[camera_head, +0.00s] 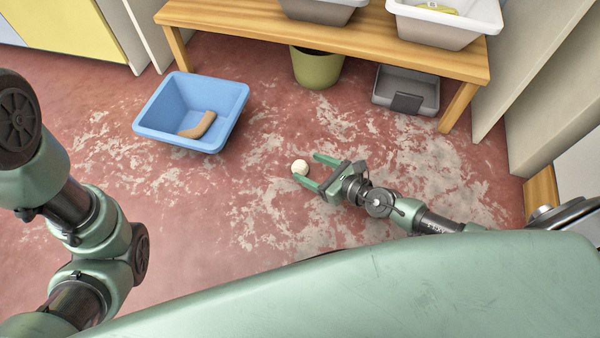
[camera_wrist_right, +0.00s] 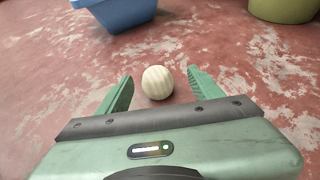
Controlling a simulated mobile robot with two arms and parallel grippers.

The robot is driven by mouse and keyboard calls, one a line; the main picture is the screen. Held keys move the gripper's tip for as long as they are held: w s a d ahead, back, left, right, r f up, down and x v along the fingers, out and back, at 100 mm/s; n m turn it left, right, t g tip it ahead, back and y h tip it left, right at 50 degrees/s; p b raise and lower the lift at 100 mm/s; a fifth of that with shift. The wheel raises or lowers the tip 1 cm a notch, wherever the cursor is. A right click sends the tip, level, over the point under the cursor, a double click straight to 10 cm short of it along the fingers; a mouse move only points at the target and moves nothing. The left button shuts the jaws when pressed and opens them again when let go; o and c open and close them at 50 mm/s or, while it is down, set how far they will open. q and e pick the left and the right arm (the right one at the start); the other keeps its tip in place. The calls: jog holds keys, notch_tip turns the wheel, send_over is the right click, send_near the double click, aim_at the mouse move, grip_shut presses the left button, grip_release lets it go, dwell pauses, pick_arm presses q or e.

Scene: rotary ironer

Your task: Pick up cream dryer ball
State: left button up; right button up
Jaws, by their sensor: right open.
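The cream dryer ball (camera_head: 300,167) lies on the red, worn floor in the head view. It also shows in the right wrist view (camera_wrist_right: 157,83), where its ribbed surface sits between and slightly beyond the fingertips. My right gripper (camera_head: 309,169) is open, with one green finger on each side of the ball. In the right wrist view the gripper (camera_wrist_right: 160,85) shows clear gaps between the ball and both fingers. My left arm shows at the left edge of the head view, but its gripper is out of frame.
A blue tub (camera_head: 160,140) holding a brown curved item (camera_head: 199,125) stands on the floor to the upper left. A wooden bench (camera_head: 400,45) carries pale bins, with a green bucket (camera_head: 316,70) and grey tray (camera_head: 425,85) below. The floor around the ball is clear.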

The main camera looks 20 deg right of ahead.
aim_at(296, 163)
jog(key=b+x, duration=0.1)
jog(key=x, duration=0.6)
jog(key=shift+s+a+b, duration=0.15)
jog(key=shift+a+b, duration=0.15)
jog(key=shift+b, duration=0.1)
jog(key=c, duration=1.4)
jog(key=shift+c, duration=0.2)
jog(key=shift+r, duration=0.15)
